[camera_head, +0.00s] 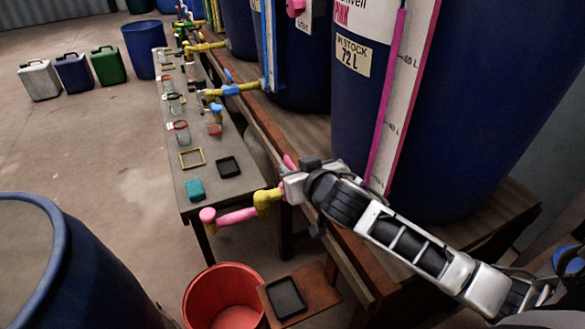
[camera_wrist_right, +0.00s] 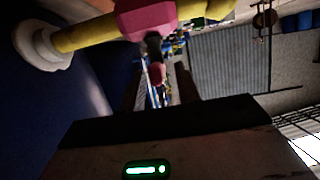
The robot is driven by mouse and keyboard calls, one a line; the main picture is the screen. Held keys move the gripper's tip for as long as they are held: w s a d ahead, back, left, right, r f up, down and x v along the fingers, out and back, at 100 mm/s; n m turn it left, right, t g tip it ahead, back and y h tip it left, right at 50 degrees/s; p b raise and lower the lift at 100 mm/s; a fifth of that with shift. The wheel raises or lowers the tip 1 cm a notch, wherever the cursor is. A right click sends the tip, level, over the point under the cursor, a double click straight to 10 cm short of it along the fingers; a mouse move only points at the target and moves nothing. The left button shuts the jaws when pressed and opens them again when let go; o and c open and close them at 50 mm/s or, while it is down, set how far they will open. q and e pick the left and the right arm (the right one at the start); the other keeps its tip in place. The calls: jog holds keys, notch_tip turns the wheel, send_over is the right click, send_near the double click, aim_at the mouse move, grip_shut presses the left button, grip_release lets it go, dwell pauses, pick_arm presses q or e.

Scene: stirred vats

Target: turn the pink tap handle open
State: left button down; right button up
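The pink tap's yellow body (camera_head: 267,198) juts out from the vat bench, with a pink spout (camera_head: 235,216) pointing left. A pink piece (camera_head: 290,162), which looks like the tap handle, shows just behind my right gripper (camera_head: 290,188). In the right wrist view, the yellow pipe (camera_wrist_right: 90,32) and a pink part (camera_wrist_right: 145,18) cross the top. The pink handle end (camera_wrist_right: 157,73) appears between the two dark fingers of my right gripper (camera_wrist_right: 158,88), which stand apart with space on both sides. Contact is hard to judge. My left gripper is out of view.
The big blue vat (camera_head: 460,110) with a pink-edged gauge stands right behind the tap. A red bucket (camera_head: 225,300) and a small stand with a black pad (camera_head: 286,297) are below. A narrow table (camera_head: 215,180) holds jars. A blue drum (camera_head: 50,270) is at lower left.

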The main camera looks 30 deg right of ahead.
jog(key=shift+x, duration=1.05)
